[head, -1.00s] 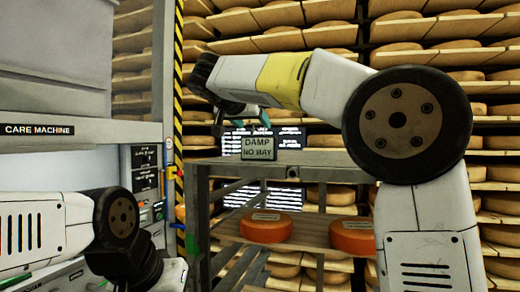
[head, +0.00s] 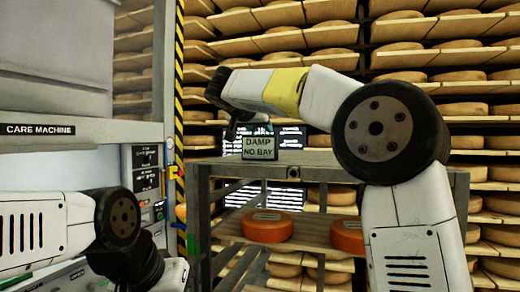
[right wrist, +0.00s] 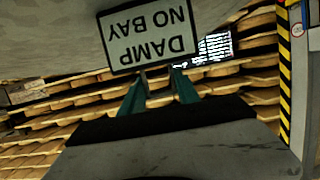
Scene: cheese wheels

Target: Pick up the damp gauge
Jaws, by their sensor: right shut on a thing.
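The damp gauge (head: 258,148) is a small dark box with a pale face reading "DAMP NO BAY". In the head view it is upright at the top of the grey rack (head: 322,170); whether its base touches the top I cannot tell. My right gripper (head: 234,130) reaches it from behind and left, with its fingers mostly hidden. In the right wrist view the gauge's face (right wrist: 148,40) appears upside down just beyond the green fingertips (right wrist: 157,82), which are shut on the gauge. My left arm shows at lower left, with its gripper out of view.
Orange cheese wheels (head: 267,227) sit on the rack's lower shelf. The care machine (head: 60,129) stands at the left beside a yellow-black striped post (head: 179,80). Tall shelves of cheese wheels (head: 455,76) fill the back. Dark panels with white text (head: 292,137) stand behind the gauge.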

